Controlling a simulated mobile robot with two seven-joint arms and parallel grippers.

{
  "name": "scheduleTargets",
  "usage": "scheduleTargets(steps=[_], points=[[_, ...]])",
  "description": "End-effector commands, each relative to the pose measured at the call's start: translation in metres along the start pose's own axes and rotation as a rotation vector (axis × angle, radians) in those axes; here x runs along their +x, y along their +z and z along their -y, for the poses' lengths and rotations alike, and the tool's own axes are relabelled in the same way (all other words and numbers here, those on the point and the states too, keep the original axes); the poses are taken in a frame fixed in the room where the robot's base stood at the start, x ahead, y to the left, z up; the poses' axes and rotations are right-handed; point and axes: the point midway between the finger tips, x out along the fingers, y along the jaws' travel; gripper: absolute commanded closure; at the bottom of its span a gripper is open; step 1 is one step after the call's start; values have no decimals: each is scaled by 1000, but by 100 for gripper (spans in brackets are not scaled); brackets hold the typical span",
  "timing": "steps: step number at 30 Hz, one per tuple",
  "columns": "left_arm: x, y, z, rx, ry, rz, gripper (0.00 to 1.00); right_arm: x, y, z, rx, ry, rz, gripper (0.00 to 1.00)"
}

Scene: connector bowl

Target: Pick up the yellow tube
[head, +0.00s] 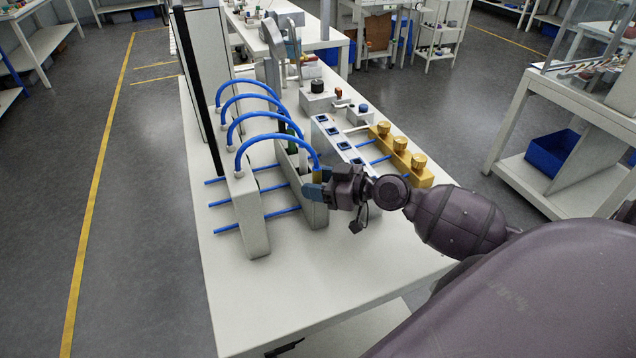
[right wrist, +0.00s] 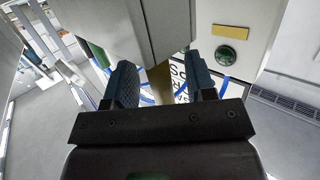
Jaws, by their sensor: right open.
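A small yellow piece (head: 316,160), which appears to be the yellow tube, shows at the end of the nearest blue hose, just above my right gripper. In the right wrist view a tan-yellow strip (right wrist: 158,84) lies between the fingers, partly hidden. My right gripper (head: 314,185) is at the near end of the grey block, with its fingers apart. In the right wrist view the gripper (right wrist: 166,78) has a clear gap between its two dark fingers. I cannot tell whether a finger touches the tube. My left gripper is not in view.
Several blue hoses (head: 254,138) arch between a grey panel (head: 250,215) and the grey block (head: 313,213). A gold block with knobs (head: 416,174) stands close to my right wrist. The white table (head: 290,290) is clear at its near end.

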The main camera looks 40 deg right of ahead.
Motion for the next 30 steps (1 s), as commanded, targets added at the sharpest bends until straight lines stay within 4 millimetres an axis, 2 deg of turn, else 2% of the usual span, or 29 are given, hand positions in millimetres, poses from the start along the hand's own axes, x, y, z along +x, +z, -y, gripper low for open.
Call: scheduleTargets(steps=[7,17,25,30], points=[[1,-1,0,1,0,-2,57,1,1,0,0,0,1,50],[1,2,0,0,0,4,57,1,1,0,0,0,1,100],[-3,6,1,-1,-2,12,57,0,-1,0,0,0,1,100],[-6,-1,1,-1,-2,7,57,-2,-16,0,-2,0,-2,100]])
